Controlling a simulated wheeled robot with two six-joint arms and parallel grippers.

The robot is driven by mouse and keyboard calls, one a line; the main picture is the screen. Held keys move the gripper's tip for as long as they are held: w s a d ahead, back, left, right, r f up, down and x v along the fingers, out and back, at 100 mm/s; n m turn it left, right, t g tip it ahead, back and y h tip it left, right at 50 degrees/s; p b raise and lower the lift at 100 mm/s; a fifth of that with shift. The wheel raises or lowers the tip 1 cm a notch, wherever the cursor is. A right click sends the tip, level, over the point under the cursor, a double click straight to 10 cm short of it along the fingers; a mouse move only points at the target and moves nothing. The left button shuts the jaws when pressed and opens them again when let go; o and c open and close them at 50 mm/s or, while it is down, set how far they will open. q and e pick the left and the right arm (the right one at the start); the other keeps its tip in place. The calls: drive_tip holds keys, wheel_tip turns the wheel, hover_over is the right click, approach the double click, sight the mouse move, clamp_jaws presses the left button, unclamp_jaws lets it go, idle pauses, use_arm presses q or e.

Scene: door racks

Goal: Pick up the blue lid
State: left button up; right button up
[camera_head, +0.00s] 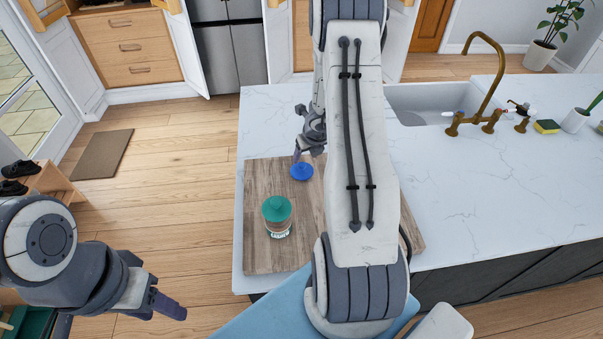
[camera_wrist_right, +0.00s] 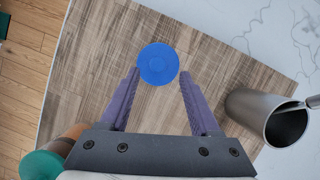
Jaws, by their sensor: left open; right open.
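In the right wrist view the blue lid (camera_wrist_right: 158,64) appears at upper middle, lined up between the fingertips. My right gripper (camera_head: 299,155) is open and empty, just by the lid; its spread fingers also show in the right wrist view (camera_wrist_right: 159,76). I cannot tell how high the fingertips are above the board. My left gripper (camera_head: 168,306) is at lower left, away from the counter, and open.
A glass jar with a green lid (camera_head: 277,214) stands on the board nearer me. The sink (camera_head: 432,103) and brass tap (camera_head: 484,85) are at right.

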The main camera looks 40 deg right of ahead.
sight(302, 165)
drive_tip(key=b+x, duration=0.1)
drive_tip(key=x, duration=0.1)
drive_tip(key=b+x, duration=0.1)
drive_tip(key=x, duration=0.2)
drive_tip(key=shift+s+a+f, duration=0.15)
drive_tip(key=shift+f, duration=0.4)
drive_tip(key=shift+w, duration=0.2)
clamp_jaws()
